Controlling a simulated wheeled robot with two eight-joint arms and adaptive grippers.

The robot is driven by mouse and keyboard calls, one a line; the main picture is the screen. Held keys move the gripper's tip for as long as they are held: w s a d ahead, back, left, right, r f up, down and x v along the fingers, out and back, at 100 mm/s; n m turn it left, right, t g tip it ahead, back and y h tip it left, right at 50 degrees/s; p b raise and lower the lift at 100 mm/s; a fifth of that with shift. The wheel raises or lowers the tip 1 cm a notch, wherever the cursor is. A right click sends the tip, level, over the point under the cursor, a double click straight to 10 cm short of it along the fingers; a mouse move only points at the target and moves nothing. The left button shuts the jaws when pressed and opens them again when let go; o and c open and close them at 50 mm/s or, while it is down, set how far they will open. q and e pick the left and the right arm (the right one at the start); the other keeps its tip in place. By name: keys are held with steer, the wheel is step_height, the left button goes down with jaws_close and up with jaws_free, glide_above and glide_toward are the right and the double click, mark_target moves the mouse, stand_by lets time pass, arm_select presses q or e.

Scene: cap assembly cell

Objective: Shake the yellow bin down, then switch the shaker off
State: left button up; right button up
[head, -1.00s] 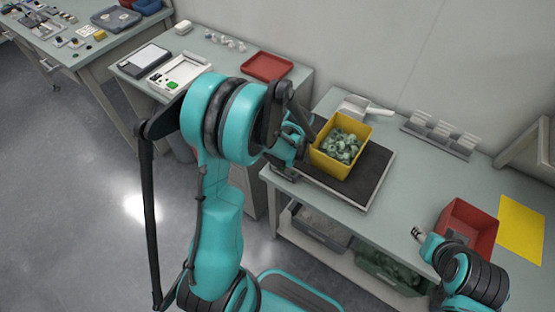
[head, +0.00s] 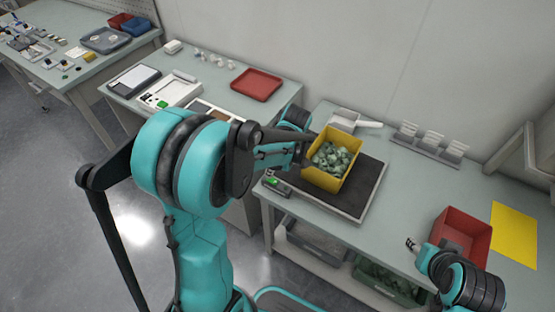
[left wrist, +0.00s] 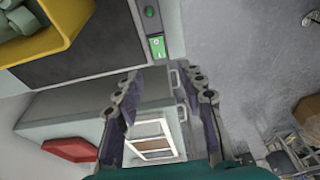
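The yellow bin (head: 323,182) stands upright on the shaker's dark plate (head: 366,187) and holds several grey-green parts. Its corner also shows at the upper left of the left wrist view (left wrist: 72,20). The shaker's control box (head: 277,185), with a lit green switch, is at the plate's left front corner. In the left wrist view the green rocker (left wrist: 157,46) and a round green button (left wrist: 151,12) lie beyond my fingertips. My left gripper (left wrist: 156,82) is open and empty, apart from bin and switch. My right gripper (head: 411,244) is small beside the red bin; its opening is unclear.
A white scoop (head: 345,118) lies behind the yellow bin. A red bin (head: 462,232), a yellow sheet (head: 514,235) and a grey rack (head: 428,144) are to the right. A red tray (head: 256,84) is on the left table. The bench between shaker and red bin is clear.

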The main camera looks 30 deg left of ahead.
arm_select(q)
steer(key=v, duration=0.5)
steer(key=shift+r, duration=0.1)
stand_by(0.3)
steer(key=s+d+r+m+t+h, duration=0.1)
steer(key=s+d+r+m+t, duration=0.2)
steer(key=s+m, duration=0.3)
steer(key=s+d+r+m+t+h, duration=0.2)
steer(key=s+d+m, duration=0.3)
steer(key=m, duration=0.6)
steer(key=shift+s+r+t, duration=0.5)
steer(key=shift+r+t, duration=0.1)
steer(key=shift+t, duration=0.3)
